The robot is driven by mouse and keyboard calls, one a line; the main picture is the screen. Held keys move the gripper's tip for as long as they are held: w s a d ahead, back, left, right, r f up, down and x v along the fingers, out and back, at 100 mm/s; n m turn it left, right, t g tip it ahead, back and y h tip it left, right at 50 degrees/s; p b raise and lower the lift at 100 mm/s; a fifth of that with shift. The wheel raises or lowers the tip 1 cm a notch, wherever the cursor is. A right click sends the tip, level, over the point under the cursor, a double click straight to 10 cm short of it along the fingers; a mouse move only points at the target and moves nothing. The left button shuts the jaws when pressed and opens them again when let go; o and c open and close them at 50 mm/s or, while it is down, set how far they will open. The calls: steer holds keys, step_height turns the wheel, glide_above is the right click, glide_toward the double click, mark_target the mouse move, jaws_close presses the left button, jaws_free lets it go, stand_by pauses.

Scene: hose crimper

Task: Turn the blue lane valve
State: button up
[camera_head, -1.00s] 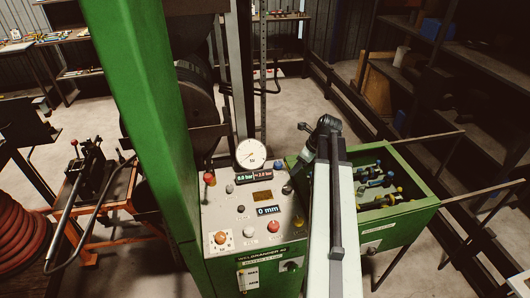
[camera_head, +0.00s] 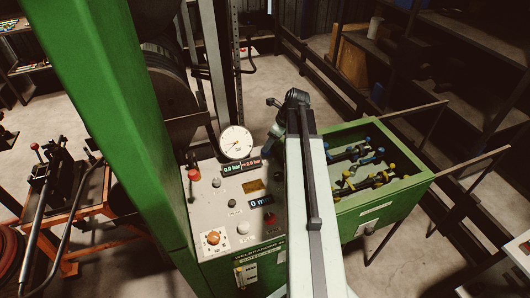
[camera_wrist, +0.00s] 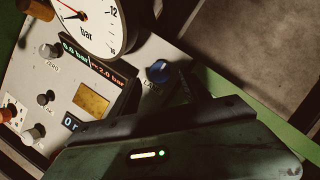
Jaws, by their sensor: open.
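A blue round knob (camera_wrist: 158,72) shows on the grey control panel in the wrist view, with a small label beside it that I cannot read for sure. My gripper (camera_wrist: 162,92) is open, with its dark fingers spread just below the knob in the picture. I see no contact, and the knob stands clear of the fingers. In the head view my gripper (camera_head: 277,143) is low over the panel's upper right edge, and the knob is hidden there. Blue-handled fittings (camera_head: 362,152) and yellow-handled ones (camera_head: 372,180) lie inside the green bin.
A round gauge (camera_head: 236,142) stands up at the panel's back edge, left of my gripper. A red knob (camera_head: 193,174) and several others sit on the panel (camera_head: 225,215). The green bin (camera_head: 385,205) adjoins it on the right. A green post (camera_head: 115,120) rises at left.

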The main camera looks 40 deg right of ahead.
steer(key=b+x, duration=0.3)
steer(key=x, duration=0.1)
steer(key=shift+f, duration=0.25)
steer(key=shift+r, duration=0.1)
steer(key=shift+c, duration=0.3)
